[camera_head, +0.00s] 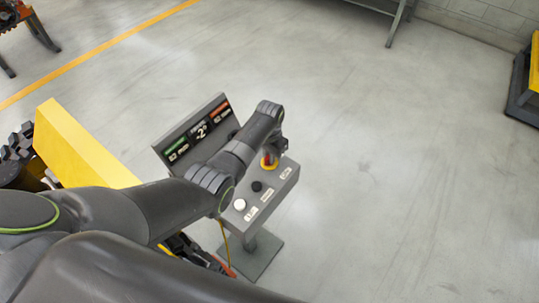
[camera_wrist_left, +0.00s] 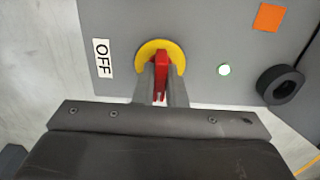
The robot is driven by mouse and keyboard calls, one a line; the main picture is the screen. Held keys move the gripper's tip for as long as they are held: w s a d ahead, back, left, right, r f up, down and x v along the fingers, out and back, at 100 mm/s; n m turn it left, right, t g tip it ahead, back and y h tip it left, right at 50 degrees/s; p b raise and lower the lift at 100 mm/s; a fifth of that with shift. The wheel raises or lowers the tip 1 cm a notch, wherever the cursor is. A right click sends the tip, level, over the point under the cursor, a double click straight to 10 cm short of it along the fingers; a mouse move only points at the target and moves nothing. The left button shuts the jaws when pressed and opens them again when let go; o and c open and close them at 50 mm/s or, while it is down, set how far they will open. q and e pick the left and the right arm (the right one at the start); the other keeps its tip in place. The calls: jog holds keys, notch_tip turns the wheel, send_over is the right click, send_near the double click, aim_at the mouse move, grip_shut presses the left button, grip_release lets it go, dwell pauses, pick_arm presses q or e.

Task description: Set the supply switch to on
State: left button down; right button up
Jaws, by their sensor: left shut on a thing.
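In the left wrist view the supply switch is a red handle (camera_wrist_left: 161,75) on a yellow round plate (camera_wrist_left: 152,48), set in a grey panel (camera_wrist_left: 205,25). A white OFF label (camera_wrist_left: 103,58) is left of the plate; no ON label shows. My left gripper (camera_wrist_left: 161,92) is shut on the red handle, one finger on each side. The handle stands roughly upright in that picture. In the head view my left gripper (camera_head: 278,147) is at the control stand (camera_head: 285,180), its fingers mostly hidden by the wrist. My right gripper is not in view.
The stand carries a display (camera_head: 190,135), a white button (camera_head: 240,204) and a red-and-yellow control (camera_head: 268,163).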

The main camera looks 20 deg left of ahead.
pick_arm(q)
jog(key=shift+r, duration=0.1)
jog(key=c, duration=1.5)
grip_release()
jog(key=shift+r, duration=8.7)
jog(key=shift+f, duration=0.1)
